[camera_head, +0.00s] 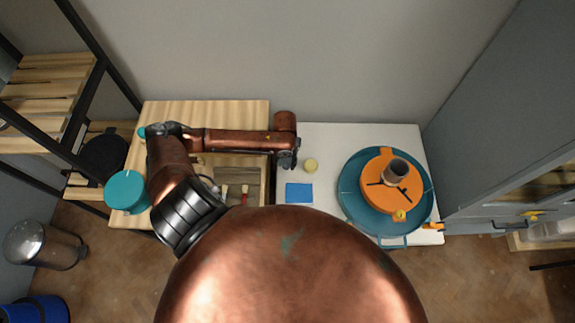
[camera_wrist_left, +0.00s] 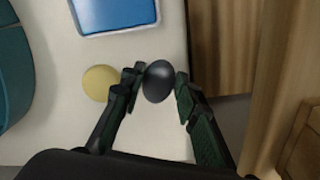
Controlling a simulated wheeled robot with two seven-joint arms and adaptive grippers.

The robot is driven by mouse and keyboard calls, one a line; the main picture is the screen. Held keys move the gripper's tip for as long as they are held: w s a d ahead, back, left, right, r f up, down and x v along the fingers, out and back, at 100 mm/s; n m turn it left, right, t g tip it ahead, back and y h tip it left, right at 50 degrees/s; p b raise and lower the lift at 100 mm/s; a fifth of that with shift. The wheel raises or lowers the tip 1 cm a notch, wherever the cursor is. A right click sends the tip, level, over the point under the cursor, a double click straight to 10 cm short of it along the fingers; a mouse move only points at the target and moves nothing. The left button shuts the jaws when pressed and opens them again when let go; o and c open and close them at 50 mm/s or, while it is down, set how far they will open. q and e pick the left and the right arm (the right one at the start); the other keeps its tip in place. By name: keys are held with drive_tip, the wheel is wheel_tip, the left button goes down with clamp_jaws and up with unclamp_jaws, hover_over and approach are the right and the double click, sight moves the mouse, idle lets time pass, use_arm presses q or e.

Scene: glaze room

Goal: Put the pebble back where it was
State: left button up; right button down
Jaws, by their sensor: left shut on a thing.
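My left gripper (camera_head: 288,160) is over the left edge of the white table, by the gap beside the wooden table. In the left wrist view its two fingers (camera_wrist_left: 156,88) are shut on a dark, smooth, rounded pebble (camera_wrist_left: 157,82). The pebble sits between the fingertips, with the white tabletop below and behind it. In the head view I cannot make out the pebble at the gripper. I cannot tell its exact height above the table. My right gripper is not in view.
A yellow round sponge (camera_head: 311,166) and a blue rectangular piece (camera_head: 299,193) lie on the white table (camera_head: 325,140). A teal wheel basin (camera_head: 362,205) with an orange disc (camera_head: 375,167) and grey cup (camera_head: 396,172) stands right. A wooden table (camera_head: 215,112) with brushes (camera_head: 245,192) is left.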

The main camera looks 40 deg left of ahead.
use_arm(q)
drive_tip(key=shift+w+a+f, duration=0.3)
drive_tip(key=shift+w+f, duration=0.2)
drive_tip(key=shift+f, duration=0.25)
wheel_tip(320, 180, down, 2)
drive_tip(key=shift+f+b, duration=0.2)
drive_tip(key=shift+b, duration=0.15)
drive_tip(key=shift+f, duration=0.35)
drive_tip(key=o, duration=1)
drive_tip(key=shift+f, duration=0.1)
